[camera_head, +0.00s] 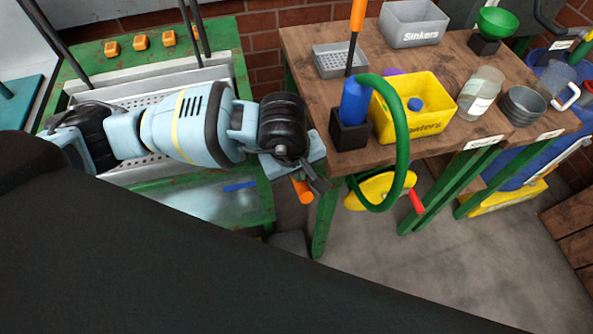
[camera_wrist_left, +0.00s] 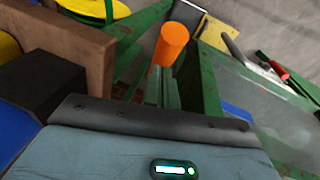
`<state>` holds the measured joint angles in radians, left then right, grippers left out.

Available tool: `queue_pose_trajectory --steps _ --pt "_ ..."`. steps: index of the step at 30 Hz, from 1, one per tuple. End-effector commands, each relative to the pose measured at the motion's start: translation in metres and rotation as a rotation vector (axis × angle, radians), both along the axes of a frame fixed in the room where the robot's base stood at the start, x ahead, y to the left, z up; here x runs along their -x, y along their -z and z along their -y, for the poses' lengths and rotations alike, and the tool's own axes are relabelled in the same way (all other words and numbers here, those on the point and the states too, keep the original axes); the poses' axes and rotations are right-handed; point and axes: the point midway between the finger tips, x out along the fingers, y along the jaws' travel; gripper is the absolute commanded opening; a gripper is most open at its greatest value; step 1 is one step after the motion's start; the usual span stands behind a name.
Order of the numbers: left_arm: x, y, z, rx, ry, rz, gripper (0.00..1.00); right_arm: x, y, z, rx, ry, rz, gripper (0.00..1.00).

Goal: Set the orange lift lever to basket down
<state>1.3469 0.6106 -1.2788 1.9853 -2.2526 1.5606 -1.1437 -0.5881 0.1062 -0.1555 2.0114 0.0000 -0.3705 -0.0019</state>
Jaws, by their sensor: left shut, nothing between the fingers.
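The orange lift lever's handle (camera_head: 303,191) shows below my left gripper at the front right corner of the green tank frame. In the left wrist view its orange cylinder end (camera_wrist_left: 171,45) stands ahead of the gripper body. My left gripper (camera_head: 318,183) is shut and empty, right beside the handle; I cannot tell whether they touch. The lever's arm is mostly hidden. The perforated metal basket (camera_head: 150,90) sits in the tank, partly hidden behind my left arm. My right gripper is not in view.
The wooden table (camera_head: 450,140) stands close to the right of the gripper. On it are a blue bottle in a black stand (camera_head: 350,132), a yellow bin (camera_head: 428,95), a grey bin (camera_head: 413,22) and a jar (camera_head: 480,93). A green hose loop (camera_head: 406,150) hangs over the front edge.

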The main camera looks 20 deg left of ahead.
Motion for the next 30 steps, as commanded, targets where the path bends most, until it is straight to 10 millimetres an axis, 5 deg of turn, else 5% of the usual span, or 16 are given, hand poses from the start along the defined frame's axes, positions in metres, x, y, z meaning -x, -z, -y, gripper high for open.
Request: queue_pose_trajectory --steps 1,11,30 --pt "0.02 0.03 0.006 0.005 0.009 -0.064 0.0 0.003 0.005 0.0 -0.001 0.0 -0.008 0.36" --pt "0.02 0.029 0.006 0.007 0.01 -0.064 0.0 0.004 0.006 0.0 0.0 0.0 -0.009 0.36" --pt "0.021 -0.07 -0.005 0.002 0.0 0.001 0.0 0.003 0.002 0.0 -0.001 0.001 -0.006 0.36"
